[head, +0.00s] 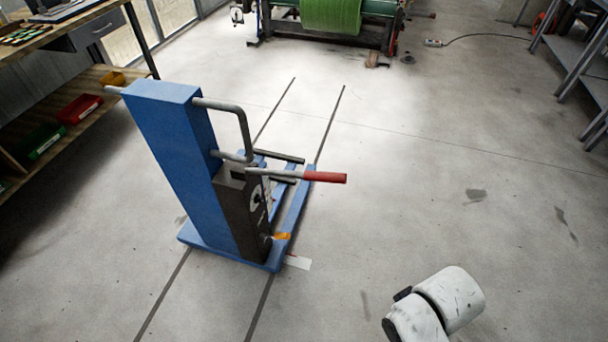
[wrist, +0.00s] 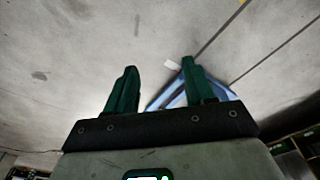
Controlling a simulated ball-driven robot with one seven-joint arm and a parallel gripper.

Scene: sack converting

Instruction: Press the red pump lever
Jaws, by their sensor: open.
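The red pump lever (head: 324,177) is a grey rod with a red grip. It sticks out to the right from the dark pump housing (head: 236,205) on a blue lifting trolley (head: 168,140), about level. In the wrist view my gripper (wrist: 158,78) shows two green fingers, spread apart with nothing between them. Part of the blue trolley (wrist: 168,94) shows behind and between the fingers; the lever cannot be made out there. In the head view my white arm (head: 440,305) is at the lower right, well apart from the lever, and the gripper is not seen.
A grey bent handle (head: 243,130) rises above the lever. A small orange pedal (head: 282,236) sits low on the trolley. A wooden bench (head: 60,110) with bins stands left, a machine with a green roll (head: 330,15) at the back. The floor right of the trolley is clear.

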